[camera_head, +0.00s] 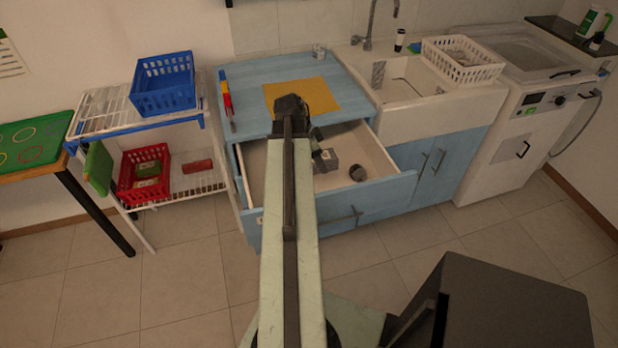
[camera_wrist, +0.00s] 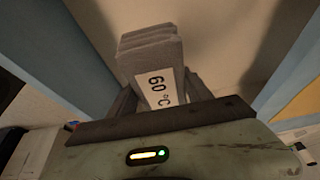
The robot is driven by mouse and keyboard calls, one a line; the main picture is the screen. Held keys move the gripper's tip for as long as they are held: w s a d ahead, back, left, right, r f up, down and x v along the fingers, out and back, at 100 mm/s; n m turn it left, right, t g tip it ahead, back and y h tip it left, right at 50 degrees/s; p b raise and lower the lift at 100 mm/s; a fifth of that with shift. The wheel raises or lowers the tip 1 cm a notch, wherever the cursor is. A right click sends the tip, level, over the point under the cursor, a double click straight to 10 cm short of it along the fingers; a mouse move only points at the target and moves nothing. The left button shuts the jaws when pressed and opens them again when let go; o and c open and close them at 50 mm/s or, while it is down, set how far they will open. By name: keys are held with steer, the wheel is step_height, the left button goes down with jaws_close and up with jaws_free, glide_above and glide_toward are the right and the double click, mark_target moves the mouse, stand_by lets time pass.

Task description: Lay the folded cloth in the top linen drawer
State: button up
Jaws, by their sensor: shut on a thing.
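The folded cloth is grey, stacked in layers, with a white tag reading "60 °C"; it shows in the wrist view (camera_wrist: 150,48) and the head view (camera_head: 326,161). My gripper (camera_wrist: 163,92) is shut on it, one finger on each side. In the head view my gripper (camera_head: 318,148) is partly hidden by my arm, over the open drawer. The top drawer (camera_head: 266,180) is pulled out from the blue cabinet, with a pale interior. The cloth is within the drawer's outline; I cannot tell whether it touches the bottom.
A yellow cloth (camera_head: 325,96) and a red-and-blue item (camera_head: 227,96) lie on the blue worktop above. A rack with a blue basket (camera_head: 163,88) and red basket (camera_head: 138,182) stands left; a sink (camera_head: 415,93) is right.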

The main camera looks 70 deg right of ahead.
mark_target(322, 186)
step_height(322, 186, down, 10)
steer(key=b, duration=1)
steer(key=shift+f, duration=0.1)
steer(key=shift+r, duration=0.25)
steer(key=shift+f, duration=0.25)
steer(key=o, duration=1.6)
steer(key=shift+r, duration=0.1)
